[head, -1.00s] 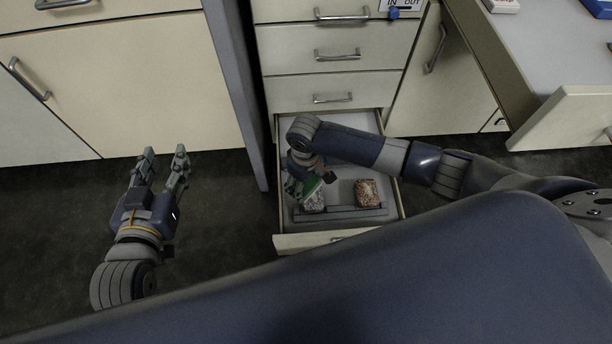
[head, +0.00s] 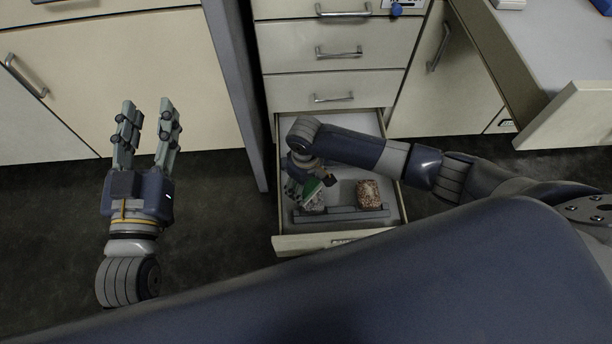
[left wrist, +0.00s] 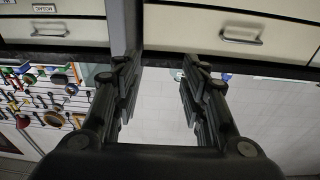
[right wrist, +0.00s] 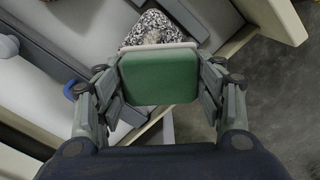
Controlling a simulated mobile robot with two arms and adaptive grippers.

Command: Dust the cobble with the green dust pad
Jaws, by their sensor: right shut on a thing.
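The green dust pad (right wrist: 160,80) has a pale layer under its green top. My right gripper (head: 303,188) is shut on it, with a finger on each side. A black-and-white speckled stone (right wrist: 157,27) lies right at the pad's pale edge and is partly hidden by it; I cannot tell whether they touch. In the head view this stone (head: 317,203) sits in an open drawer (head: 286,243) under the pad. A reddish speckled stone (head: 368,194) stands to its right. My left gripper (head: 146,104) is open and empty, outside the drawer to the left.
The stones sit in a grey holder (head: 345,213) with a raised front bar. A grey upright panel (head: 235,90) stands left of the drawer. Closed drawers (head: 338,52) rise behind it. A desk (head: 545,50) is at the right. Dark floor (head: 60,230) is clear at the left.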

